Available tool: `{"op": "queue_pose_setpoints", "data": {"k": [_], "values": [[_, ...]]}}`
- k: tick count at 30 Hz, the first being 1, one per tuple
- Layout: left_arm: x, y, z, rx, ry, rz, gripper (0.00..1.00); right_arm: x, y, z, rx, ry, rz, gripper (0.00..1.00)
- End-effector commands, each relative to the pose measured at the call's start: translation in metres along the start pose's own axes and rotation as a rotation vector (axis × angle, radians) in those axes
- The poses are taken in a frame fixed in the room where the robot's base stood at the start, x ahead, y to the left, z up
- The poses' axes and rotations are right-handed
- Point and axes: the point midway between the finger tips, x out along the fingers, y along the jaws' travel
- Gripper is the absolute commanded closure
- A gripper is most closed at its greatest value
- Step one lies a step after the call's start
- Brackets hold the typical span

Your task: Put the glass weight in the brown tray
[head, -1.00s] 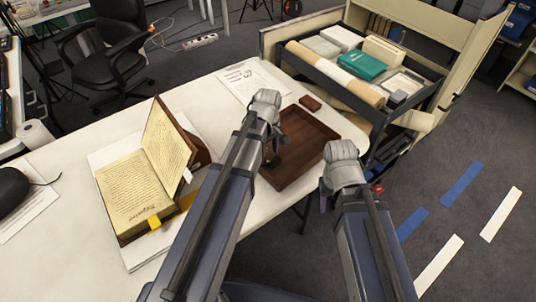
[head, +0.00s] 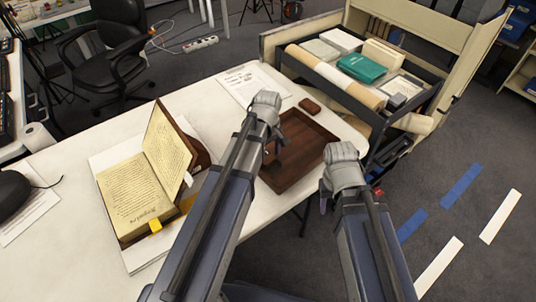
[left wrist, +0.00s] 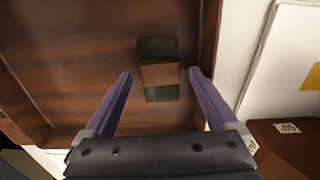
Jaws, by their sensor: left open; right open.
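The brown tray (head: 312,146) lies on the right end of the white table. In the left wrist view its dark wood floor (left wrist: 95,50) fills the left and middle. The glass weight (left wrist: 158,48), a greenish see-through block, stands on that floor, inside the tray wall. My left gripper (head: 274,156) is over the tray's left part and hides the weight in the head view. In the left wrist view its purple fingers (left wrist: 160,76) are open, one to each side of the weight, with gaps showing. My right gripper (head: 326,196) is open and empty, beside the tray's right front edge.
An open book (head: 140,190) on white sheets lies left of the tray. A small brown block (head: 309,105) and a printed sheet (head: 248,82) lie behind it. A loaded cart (head: 395,125) stands close beyond the table's right end.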

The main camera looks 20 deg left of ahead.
Motion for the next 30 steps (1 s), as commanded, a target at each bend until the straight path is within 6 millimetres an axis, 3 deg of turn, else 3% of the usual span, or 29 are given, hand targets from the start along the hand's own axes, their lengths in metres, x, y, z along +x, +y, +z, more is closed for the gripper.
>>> {"op": "queue_pose_setpoints", "data": {"k": [19, 24, 30], "values": [[-0.097, 0.0, 0.0, 0.0, 0.0, 0.0, 0.08, -0.097, 0.009, 0.006, 0.001, 0.0, 0.0, 0.5], [-0.111, 0.0, 0.0, 0.0, 0.0, 0.0, 0.08, -0.11, 0.011, 0.006, 0.001, 0.0, 0.0, 0.5], [-0.112, 0.0, 0.002, 0.007, 0.0, -0.001, 0.08, -0.111, 0.011, 0.006, 0.001, 0.0, 0.0, 0.5]]}}
